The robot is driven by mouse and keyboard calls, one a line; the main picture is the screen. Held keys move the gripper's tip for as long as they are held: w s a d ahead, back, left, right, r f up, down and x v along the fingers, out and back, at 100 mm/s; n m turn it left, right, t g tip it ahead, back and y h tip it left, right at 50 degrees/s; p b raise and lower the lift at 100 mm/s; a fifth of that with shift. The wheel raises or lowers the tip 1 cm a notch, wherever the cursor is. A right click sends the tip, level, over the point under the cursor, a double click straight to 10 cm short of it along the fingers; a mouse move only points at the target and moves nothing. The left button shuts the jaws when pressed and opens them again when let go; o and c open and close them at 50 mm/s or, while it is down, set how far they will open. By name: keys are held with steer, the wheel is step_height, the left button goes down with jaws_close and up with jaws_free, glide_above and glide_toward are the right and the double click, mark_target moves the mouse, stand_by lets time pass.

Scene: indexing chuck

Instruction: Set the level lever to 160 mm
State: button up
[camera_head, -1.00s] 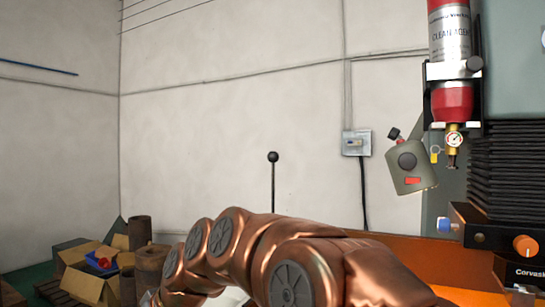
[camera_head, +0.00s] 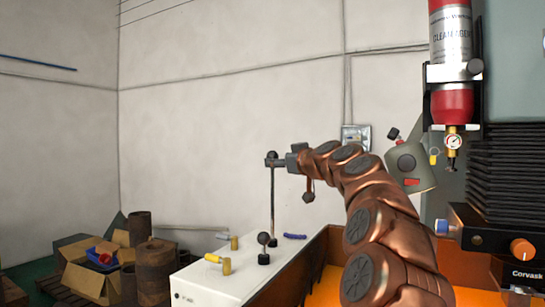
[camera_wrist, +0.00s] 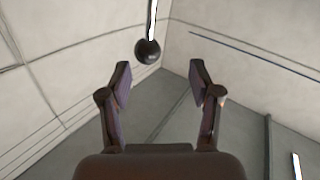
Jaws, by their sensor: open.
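A tall thin upright rod (camera_head: 272,210) stands on a white box (camera_head: 235,275) in the head view; its black ball top is mostly hidden by my gripper. My gripper (camera_wrist: 160,72) is open, with nothing between the fingers. In the head view my gripper (camera_head: 278,161) is at the height of the rod's top, coming from the right. I cannot tell whether it touches the knob. No millimetre scale is readable.
The white box also bears a short black ball-topped lever (camera_head: 263,240), yellow handles (camera_head: 220,262) and a blue handle (camera_head: 294,236). An orange tray edge (camera_head: 318,270) lies to the right. A grey machine with a red cylinder (camera_head: 452,100) stands at right. Cartons (camera_head: 85,275) lie at left.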

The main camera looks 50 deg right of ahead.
mark_target(275, 157)
steer(key=shift+s+d+r+h, duration=0.1)
steer(key=shift+d+r+h, duration=0.05)
steer(key=shift+d, duration=0.25)
steer(key=shift+s+d+r+h, duration=0.1)
steer(key=shift+d+r+h, duration=0.05)
steer(key=shift+d, duration=0.25)
steer(key=shift+p+x, duration=1.7)
steer(key=shift+x, duration=2.05)
steer(key=shift+a, duration=0.15)
jaws_close()
